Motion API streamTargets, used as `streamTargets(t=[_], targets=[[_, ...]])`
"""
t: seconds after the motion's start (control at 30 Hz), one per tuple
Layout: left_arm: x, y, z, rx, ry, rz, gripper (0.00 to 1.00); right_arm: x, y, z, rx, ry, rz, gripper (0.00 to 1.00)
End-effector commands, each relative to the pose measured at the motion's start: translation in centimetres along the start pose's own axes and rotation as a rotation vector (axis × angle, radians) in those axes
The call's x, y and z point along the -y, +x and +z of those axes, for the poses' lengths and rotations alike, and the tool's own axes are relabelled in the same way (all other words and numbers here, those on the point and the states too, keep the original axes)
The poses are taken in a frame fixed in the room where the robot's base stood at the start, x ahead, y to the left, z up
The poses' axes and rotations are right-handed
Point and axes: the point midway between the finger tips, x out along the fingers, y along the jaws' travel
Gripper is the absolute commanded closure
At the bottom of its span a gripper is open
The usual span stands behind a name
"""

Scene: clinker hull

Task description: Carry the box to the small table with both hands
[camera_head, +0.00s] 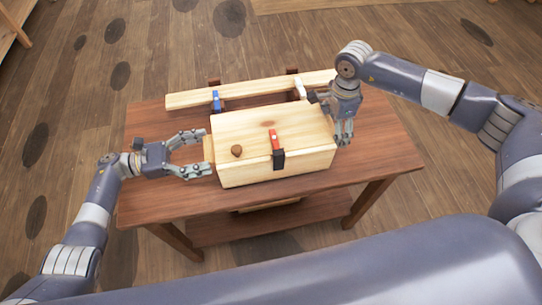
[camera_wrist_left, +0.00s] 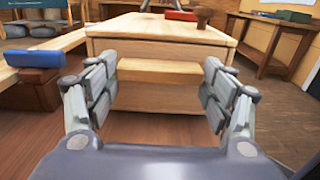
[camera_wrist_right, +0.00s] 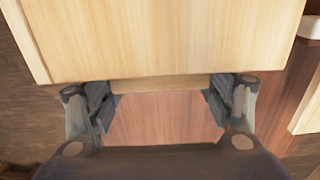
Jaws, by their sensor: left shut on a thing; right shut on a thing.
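The box (camera_head: 245,128) is pale wood with a round brown knob (camera_head: 237,151) and a red-and-black piece on top. It is at the middle of a brown wooden table in the head view. My left gripper (camera_head: 197,156) is shut on the handle bar at the box's left end; the bar also shows between the fingers in the left wrist view (camera_wrist_left: 160,71). My right gripper (camera_head: 343,138) is at the box's right end, shut on the bar there (camera_wrist_right: 165,84). I cannot tell whether the box's underside touches the table. I cannot tell which table is the small one.
A long pale plank (camera_head: 250,89) lies behind the box on dark supports, with a blue clamp (camera_head: 216,101) and a white one (camera_head: 300,88). The brown table (camera_head: 380,150) has bare top at right and a lower shelf. Another table (camera_wrist_left: 268,42) stands at right in the left wrist view.

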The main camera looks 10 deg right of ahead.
Motion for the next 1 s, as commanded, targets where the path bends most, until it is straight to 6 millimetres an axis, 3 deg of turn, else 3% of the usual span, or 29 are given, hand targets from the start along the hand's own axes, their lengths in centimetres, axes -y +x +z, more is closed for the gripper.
streamTargets(t=[0.27,0.3,0.37,0.8,1.0], targets=[[0.0,0.4,-1.2,0.007,0.003,-0.006,0.80,0.1,1.3,0.6,0.012,-0.007,-0.004,0.81],[0.1,0.3,-1.2,0.004,0.002,-0.006,0.21,0.0,1.3,0.6,0.012,-0.007,-0.002,0.22],[0.1,0.3,-1.1,0.004,0.001,-0.005,0.07,0.0,1.2,0.6,0.011,-0.006,-0.002,0.08],[0.0,-0.1,-1.2,0.000,0.000,-0.001,0.05,0.0,1.2,0.1,0.002,-0.001,0.000,0.06],[-0.1,-2.4,-1.3,-0.003,-0.002,0.002,0.05,0.0,1.2,0.1,0.001,-0.001,0.000,0.06]])
